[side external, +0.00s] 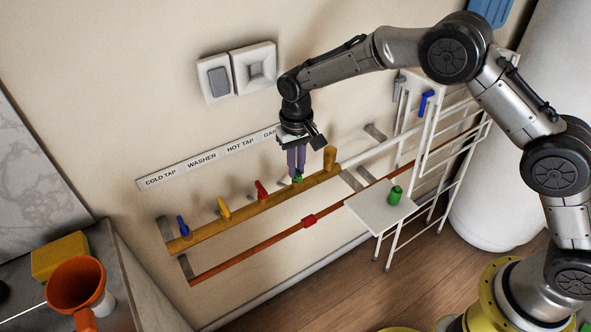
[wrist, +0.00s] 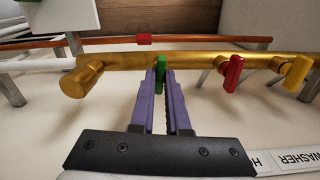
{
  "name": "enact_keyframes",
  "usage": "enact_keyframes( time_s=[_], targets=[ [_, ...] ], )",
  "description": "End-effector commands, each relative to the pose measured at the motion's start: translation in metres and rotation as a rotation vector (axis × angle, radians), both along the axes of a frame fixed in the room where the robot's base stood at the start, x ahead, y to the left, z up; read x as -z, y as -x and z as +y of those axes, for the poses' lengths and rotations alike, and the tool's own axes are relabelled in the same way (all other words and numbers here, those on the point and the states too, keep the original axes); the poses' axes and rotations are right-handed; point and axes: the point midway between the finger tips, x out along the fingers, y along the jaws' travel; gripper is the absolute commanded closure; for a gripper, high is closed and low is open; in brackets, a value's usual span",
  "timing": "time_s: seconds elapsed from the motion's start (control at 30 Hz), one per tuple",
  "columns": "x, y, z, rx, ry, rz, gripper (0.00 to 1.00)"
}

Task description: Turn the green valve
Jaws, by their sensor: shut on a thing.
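The green valve (wrist: 160,66) is a small handle on the brass pipe (wrist: 198,62), nearest the pipe's capped end. In the side view the green valve (side external: 297,178) shows only partly below my fingers. My gripper (side external: 296,172) points down at the pipe from above. In the wrist view my gripper's purple fingers (wrist: 161,85) stand on either side of the green handle and are shut on it. The exact angle of the handle is hard to tell because the fingers cover part of it.
Along the pipe sit a red valve (side external: 262,190), a yellow valve (side external: 224,208) and a blue valve (side external: 184,227). A label strip (side external: 205,157) is on the wall above. A white rack (side external: 440,165) and a shelf with a green object (side external: 395,195) stand to the right.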

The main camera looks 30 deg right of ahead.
Motion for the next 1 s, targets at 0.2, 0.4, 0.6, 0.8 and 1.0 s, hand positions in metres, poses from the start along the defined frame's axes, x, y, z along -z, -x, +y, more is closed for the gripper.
enact_keyframes(
  time_s=[0.2,0.4,0.6,0.8,1.0],
  targets=[
    [-0.0011,-0.0006,0.0,0.032,-0.001,-0.002,1.0],
    [-0.0013,-0.0007,0.0,0.071,-0.001,-0.003,1.0],
    [-0.0013,-0.0005,-0.0002,0.264,-0.001,-0.002,1.0],
    [-0.0013,-0.0005,-0.0002,0.316,-0.001,-0.002,1.0],
    [-0.0014,-0.0007,-0.0002,0.325,-0.001,-0.002,1.0]
  ],
)
